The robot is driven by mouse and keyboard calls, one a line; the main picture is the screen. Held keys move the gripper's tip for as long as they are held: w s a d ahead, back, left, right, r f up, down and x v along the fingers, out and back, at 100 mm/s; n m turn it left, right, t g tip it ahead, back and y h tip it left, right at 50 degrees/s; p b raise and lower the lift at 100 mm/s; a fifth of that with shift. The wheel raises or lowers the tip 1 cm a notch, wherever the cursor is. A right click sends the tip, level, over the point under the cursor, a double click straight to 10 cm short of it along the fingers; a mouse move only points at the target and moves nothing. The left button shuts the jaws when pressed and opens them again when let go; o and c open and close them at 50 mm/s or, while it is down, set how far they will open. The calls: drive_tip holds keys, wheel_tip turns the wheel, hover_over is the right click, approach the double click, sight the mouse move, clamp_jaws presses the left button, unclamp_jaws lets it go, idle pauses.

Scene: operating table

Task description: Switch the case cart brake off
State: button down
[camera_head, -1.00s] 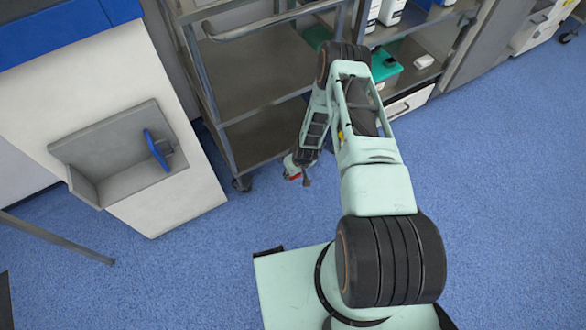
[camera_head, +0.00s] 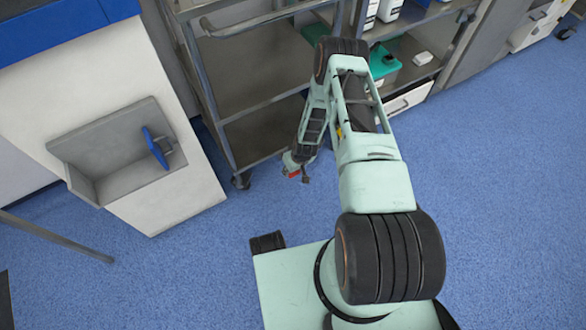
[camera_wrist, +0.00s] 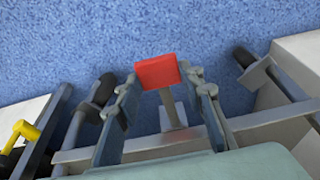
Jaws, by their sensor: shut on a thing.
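The case cart (camera_head: 213,105) is a grey metal frame with open shelves and a push handle, left of my arm in the head view. Its brake lever shows in the wrist view as a red tab (camera_wrist: 156,71) on a grey stem. My gripper (camera_wrist: 164,98) has one finger on each side of this lever and is shut on it. In the head view my gripper (camera_head: 298,172) is low beside the cart's lower right side, and a bit of red shows there. My arm hides part of the cart.
A cart wheel (camera_head: 241,181) stands on the blue floor. The wrist view shows dark wheels (camera_wrist: 243,58) on both sides and a yellow lever (camera_wrist: 27,131) at left. A white cabinet (camera_head: 170,207) stands left. Shelves with bottles (camera_head: 390,10) stand behind my arm. Floor at right is clear.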

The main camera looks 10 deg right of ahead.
drive_tip(key=shift+w+a+r, duration=0.15)
drive_tip(key=shift+w, duration=0.2)
drive_tip(key=shift+w+a+r, duration=0.15)
drive_tip(key=shift+w, duration=0.2)
drive_tip(key=c, duration=1.5)
unclamp_jaws()
drive_tip(key=shift+o, duration=1.2)
drive_tip(key=shift+s, duration=0.15)
drive_tip(key=shift+s+d+f, duration=0.1)
drive_tip(key=shift+s, duration=0.1)
drive_tip(key=v, duration=1.2)
drive_tip(key=shift+s, duration=0.1)
